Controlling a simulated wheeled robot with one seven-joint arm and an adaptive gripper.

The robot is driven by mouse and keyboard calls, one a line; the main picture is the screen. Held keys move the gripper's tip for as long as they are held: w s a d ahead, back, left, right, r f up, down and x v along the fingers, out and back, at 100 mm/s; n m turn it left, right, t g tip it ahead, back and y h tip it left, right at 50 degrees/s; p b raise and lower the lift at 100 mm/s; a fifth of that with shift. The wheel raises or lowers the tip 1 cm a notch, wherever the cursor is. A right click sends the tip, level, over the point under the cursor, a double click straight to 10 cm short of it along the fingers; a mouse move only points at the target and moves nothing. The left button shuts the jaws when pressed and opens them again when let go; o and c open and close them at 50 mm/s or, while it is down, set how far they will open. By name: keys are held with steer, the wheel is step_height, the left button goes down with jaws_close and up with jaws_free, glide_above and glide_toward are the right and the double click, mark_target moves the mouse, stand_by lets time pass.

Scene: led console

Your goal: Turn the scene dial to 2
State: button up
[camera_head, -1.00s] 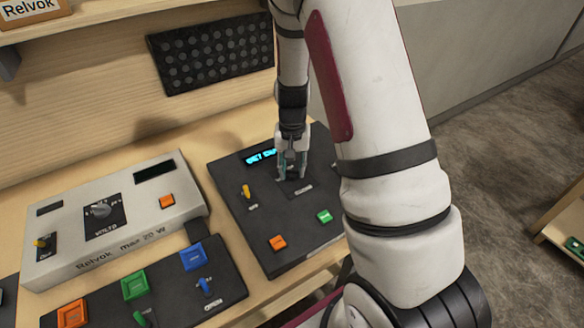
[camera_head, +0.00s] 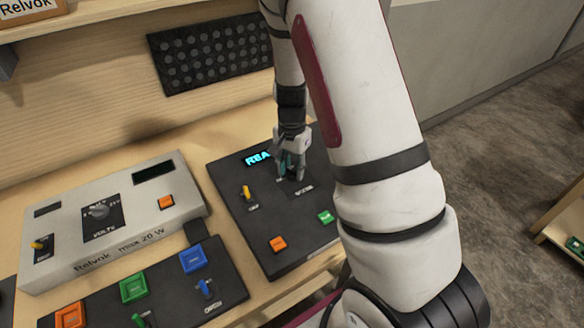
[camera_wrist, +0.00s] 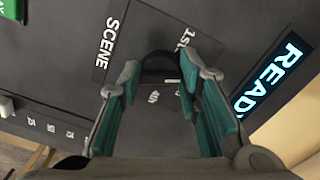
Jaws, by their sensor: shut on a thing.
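The dark scene dial (camera_wrist: 160,66) sits on the black LED console (camera_head: 238,215), with the white word SCENE on the panel beside it in the wrist view. My gripper (camera_head: 291,170) points down over the console's upper right part. In the wrist view my gripper (camera_wrist: 160,80) has its teal-padded fingers on either side of the dial, shut on it. The fingers hide much of the dial, and I cannot tell which number it points to. The lit display (camera_wrist: 272,78) reads READY; in the head view my gripper partly covers the word.
The console also has a yellow toggle (camera_head: 246,192), an orange button (camera_head: 278,244) and a green button (camera_head: 326,217). A grey power unit (camera_head: 120,225) and a dark panel with coloured buttons (camera_head: 225,275) stand to the left. My arm covers the console's right side.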

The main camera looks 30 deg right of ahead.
mark_target(292, 171)
steer(key=o, duration=1.1)
steer(key=shift+o, duration=0.2)
step_height(292, 171, up, 12)
steer(key=s+a+r+n+t+y, duration=0.1)
steer(key=s+a+r+n, duration=0.25)
steer(key=r, duration=0.35)
steer(key=s+a+r+n+t, duration=0.2)
steer(key=s+a+r+n, duration=0.1)
steer(key=s+a+r, duration=0.3)
steer(key=s+a+r+n+t, duration=0.1)
steer(key=s+r+n, duration=0.2)
steer(key=s, duration=0.2)
steer(key=s+a+r+n+t+h, duration=0.1)
steer(key=s+r+n, duration=0.1)
steer(key=s, duration=0.3)
steer(key=shift+s+a+r+n+t, duration=0.3)
steer(key=shift+s+a+r+n, duration=0.1)
steer(key=shift+n, duration=0.35)
